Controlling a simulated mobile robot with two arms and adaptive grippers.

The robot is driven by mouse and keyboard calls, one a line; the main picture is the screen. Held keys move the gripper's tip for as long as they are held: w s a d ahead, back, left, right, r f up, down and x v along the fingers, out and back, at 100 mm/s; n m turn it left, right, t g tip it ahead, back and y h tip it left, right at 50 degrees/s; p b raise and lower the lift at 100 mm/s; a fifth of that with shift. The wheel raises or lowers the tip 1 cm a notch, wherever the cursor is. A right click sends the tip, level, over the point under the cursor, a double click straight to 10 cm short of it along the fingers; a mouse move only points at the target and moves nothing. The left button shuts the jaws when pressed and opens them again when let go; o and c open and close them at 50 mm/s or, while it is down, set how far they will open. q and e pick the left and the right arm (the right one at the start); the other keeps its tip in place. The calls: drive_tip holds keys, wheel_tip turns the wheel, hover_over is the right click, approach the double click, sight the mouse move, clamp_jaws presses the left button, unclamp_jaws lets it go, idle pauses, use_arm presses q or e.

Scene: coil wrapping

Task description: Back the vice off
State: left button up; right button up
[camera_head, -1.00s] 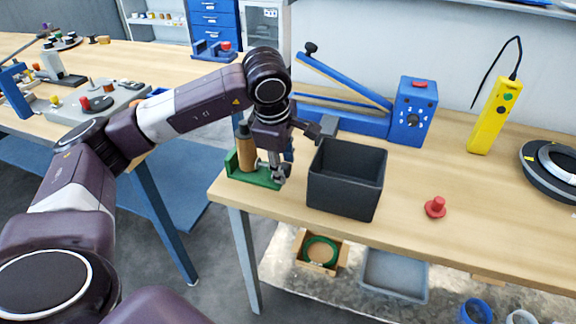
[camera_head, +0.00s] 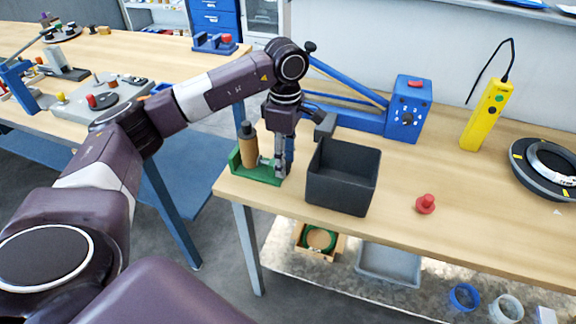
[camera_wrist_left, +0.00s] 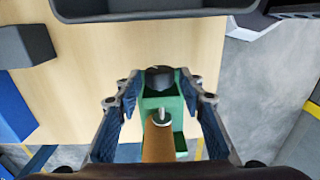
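The small green vice (camera_head: 262,178) stands at the left front corner of the wooden table. A brown cylinder with a dark top (camera_head: 248,152) stands upright in it, and grey metal screw parts show at its right side. In the left wrist view the green vice (camera_wrist_left: 181,143), a brown cylinder (camera_wrist_left: 158,145) and a metal pin (camera_wrist_left: 160,117) lie between my spread fingers. My left gripper (camera_head: 281,171) points down at the vice's right side; it also shows open in the left wrist view (camera_wrist_left: 160,98). I cannot tell whether a finger touches the vice. My right gripper is not in view.
A dark open bin (camera_head: 342,195) stands close to the right of the vice. A blue press-like device (camera_head: 402,112) is behind it. A red knob (camera_head: 426,204), a yellow pendant (camera_head: 487,115) and a black ring (camera_head: 546,185) lie further right. The table's front-middle is mostly clear.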

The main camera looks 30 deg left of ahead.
use_arm(q)
drive_tip(key=shift+w+r+g+p, duration=0.2)
drive_tip(key=shift+g+p, duration=0.3)
drive_tip(key=shift+p, duration=0.4)
drive_tip(key=shift+w+f+g+h+p, duration=0.15)
drive_tip(key=shift+g+h+p, duration=0.25)
drive_tip(key=shift+g, duration=0.4)
drive_tip(key=shift+w+f+g, duration=0.1)
drive_tip(key=shift+g, duration=0.3)
